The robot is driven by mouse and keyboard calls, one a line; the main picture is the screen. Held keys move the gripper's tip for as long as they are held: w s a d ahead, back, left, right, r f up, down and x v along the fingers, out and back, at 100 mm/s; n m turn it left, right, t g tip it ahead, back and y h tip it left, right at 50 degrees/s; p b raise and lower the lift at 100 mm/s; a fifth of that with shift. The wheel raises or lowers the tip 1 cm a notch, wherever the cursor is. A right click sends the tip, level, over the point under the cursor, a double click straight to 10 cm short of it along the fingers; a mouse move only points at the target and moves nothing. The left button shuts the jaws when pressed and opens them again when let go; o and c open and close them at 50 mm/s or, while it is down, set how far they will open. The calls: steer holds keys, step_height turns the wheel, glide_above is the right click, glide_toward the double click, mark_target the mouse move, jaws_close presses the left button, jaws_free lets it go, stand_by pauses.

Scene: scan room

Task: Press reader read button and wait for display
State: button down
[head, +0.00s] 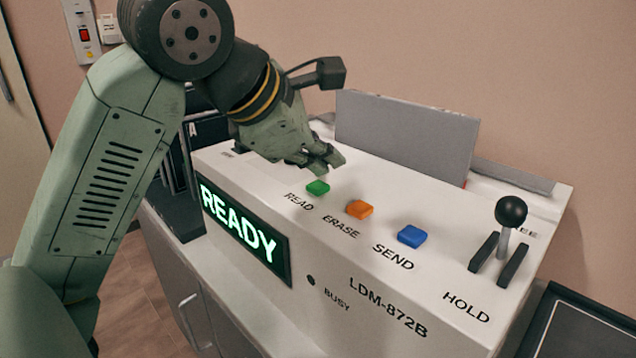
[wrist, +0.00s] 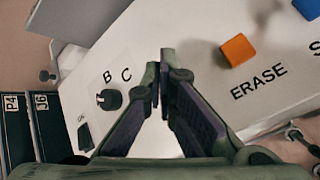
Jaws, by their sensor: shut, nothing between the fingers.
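The reader (head: 370,290) is a white box marked LDM-872B. Its display (head: 243,236) shows READY in green letters. The green READ button (head: 318,188) sits on the sloped top, beside the orange ERASE button (head: 359,209) and the blue SEND button (head: 411,236). My gripper (head: 335,163) is shut and empty, just above and behind the READ button; I cannot tell if it touches. In the wrist view my gripper (wrist: 158,72) shows closed fingertips, with the orange button (wrist: 237,50) to their right. The green button is not visible there.
A lever with a black knob (head: 511,210) stands at the HOLD mark on the right. A grey upright panel (head: 403,136) rises behind the buttons. A dark BUSY lamp (head: 311,280) is on the front. The wrist view shows a black knob (wrist: 109,99) near letters B and C.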

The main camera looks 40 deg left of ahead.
mark_target(321, 187)
steer(key=shift+f, duration=0.1)
stand_by(0.3)
steer(key=shift+f+b, duration=0.35)
steer(key=shift+b, duration=0.05)
steer(key=shift+f+b, duration=0.5)
steer(key=shift+f, duration=0.05)
stand_by(0.6)
steer(key=shift+r, duration=0.15)
steer(key=shift+r+p, duration=0.7)
steer(key=shift+r, duration=0.15)
step_height(321, 187, up, 5)
steer(key=p, duration=0.4)
stand_by(0.9)
